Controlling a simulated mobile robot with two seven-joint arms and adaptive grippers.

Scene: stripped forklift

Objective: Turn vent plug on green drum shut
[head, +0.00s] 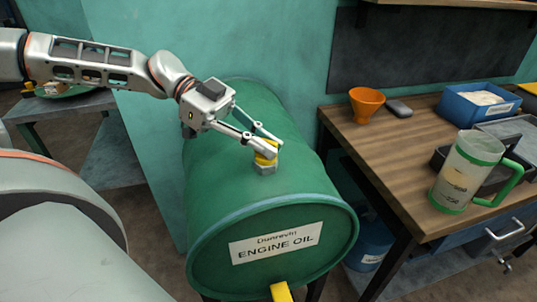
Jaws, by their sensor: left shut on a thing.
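The green drum (225,180) lies on its side in the middle of the head view, with an "ENGINE OIL" label on its near end. The vent plug (265,160) is yellow and sits on a grey hex fitting (264,169) on top of the drum. My left gripper (267,149) reaches in from the upper left and is shut on the vent plug, with its fingers on either side of it. The fingers partly hide the plug's top. I cannot tell from this view how far the plug is turned. My right gripper is not in view.
A wooden workbench (345,125) stands right of the drum. It holds an orange funnel (366,103), a blue bin (478,104) and a clear jug (462,175) with green trim. A yellow part (281,292) sticks out below the drum's near end. A blue container (368,246) stands under the bench.

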